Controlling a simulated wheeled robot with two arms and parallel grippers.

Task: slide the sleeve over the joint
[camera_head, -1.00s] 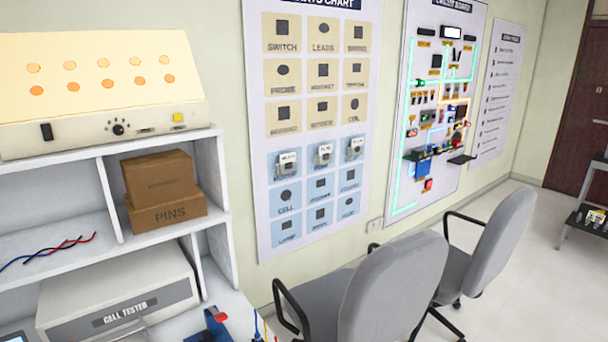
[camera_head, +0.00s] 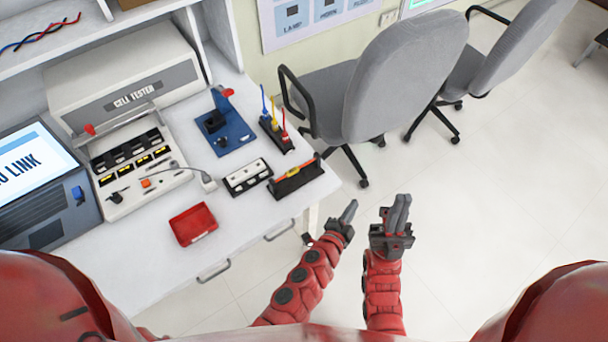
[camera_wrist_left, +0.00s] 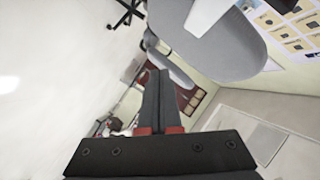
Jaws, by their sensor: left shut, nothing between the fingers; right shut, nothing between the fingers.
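A black holder (camera_head: 297,183) stands near the right edge of the white bench, with a red and yellow rod-like piece (camera_head: 292,172) lying along its top. I cannot tell for sure which part of it is the sleeve and which the joint. My left gripper (camera_head: 349,211) is shut and empty, off the bench to the right of and below the holder. It also shows shut in the left wrist view (camera_wrist_left: 158,80), with nothing between its fingers. My right gripper (camera_head: 398,205) is shut and empty, further right over the floor.
The bench (camera_head: 140,240) also bears a cell tester (camera_head: 130,100), a blue base with a red-handled tool (camera_head: 226,125), a black stand with coloured leads (camera_head: 275,130), a white socket strip (camera_head: 247,177) and a red tray (camera_head: 193,223). A grey chair (camera_head: 400,75) stands behind my grippers.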

